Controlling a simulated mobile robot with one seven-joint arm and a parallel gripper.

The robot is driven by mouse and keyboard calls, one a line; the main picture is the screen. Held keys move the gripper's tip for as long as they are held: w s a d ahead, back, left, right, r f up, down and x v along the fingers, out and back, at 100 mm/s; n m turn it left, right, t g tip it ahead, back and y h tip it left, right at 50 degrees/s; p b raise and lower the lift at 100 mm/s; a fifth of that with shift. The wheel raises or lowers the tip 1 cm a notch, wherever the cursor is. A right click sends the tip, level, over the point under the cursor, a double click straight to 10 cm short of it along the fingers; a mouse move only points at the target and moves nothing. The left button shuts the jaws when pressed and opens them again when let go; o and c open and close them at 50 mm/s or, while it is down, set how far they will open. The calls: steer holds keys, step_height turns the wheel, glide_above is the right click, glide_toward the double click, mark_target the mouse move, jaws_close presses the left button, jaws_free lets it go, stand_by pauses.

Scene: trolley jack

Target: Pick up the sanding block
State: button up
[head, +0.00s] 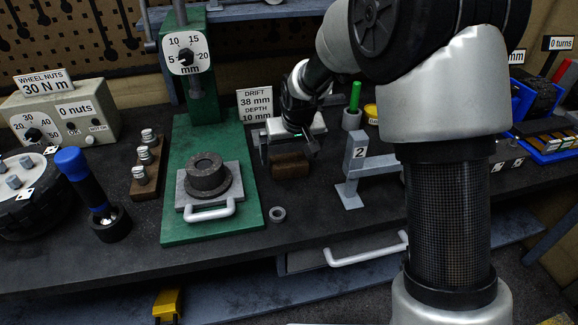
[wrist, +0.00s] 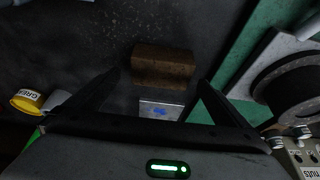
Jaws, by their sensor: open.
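The sanding block is most likely the brown block (head: 290,167) on the dark bench top, right of the green press base. In the wrist view the brown block (wrist: 165,66) lies just beyond and between my fingertips. My gripper (head: 287,150) is over the block, pointing down, with its jaws apart. In the wrist view my gripper (wrist: 158,80) has one finger on each side and holds nothing. The head view does not clearly show how high the fingertips are above the block.
The green press (head: 240,212) stands left of the block, with a loose ring (head: 278,214) near its edge. A grey stand marked 2 (head: 355,168) is to the right. A drift sign (head: 255,104), a green-handled tool (head: 355,97) and a pale flat object (head: 318,124) are behind.

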mark_target(289, 159)
steer(key=x, duration=0.4)
steer(key=c, duration=1.4)
steer(key=shift+o, duration=0.2)
step_height(289, 159, up, 10)
steer(key=shift+r+p, duration=0.1)
steer(key=shift+p, duration=0.25)
